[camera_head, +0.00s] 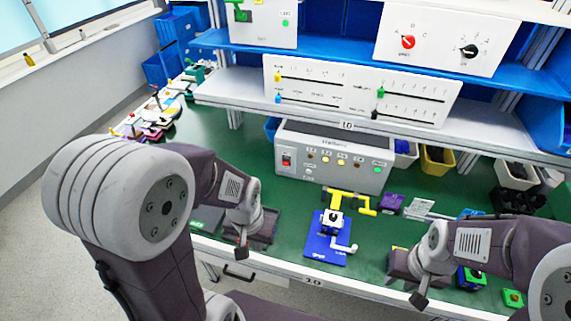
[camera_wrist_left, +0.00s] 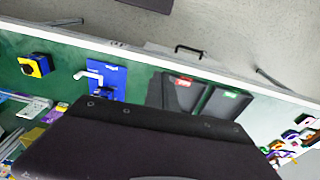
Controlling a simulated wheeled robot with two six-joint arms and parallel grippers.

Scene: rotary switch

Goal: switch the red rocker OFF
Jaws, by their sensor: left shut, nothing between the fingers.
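The red rocker (camera_head: 287,160) sits at the left of the front face of a grey control box (camera_head: 330,158) under the lower shelf. Its on or off tilt is too small to tell. My left gripper (camera_head: 241,252) is shut and empty, pointing down over the front of the green bench, below and left of the rocker and apart from it. My right gripper (camera_head: 418,299) hangs at the bench's front right, far from the rocker; its fingertips look together, with nothing seen between them. In the left wrist view the rocker does not show.
A blue plate with a white crank (camera_head: 325,250) and a yellow valve handle (camera_head: 350,200) stand before the box. The crank also shows in the left wrist view (camera_wrist_left: 92,76). Slider panel (camera_head: 350,92) and shelf (camera_head: 240,88) overhang above.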

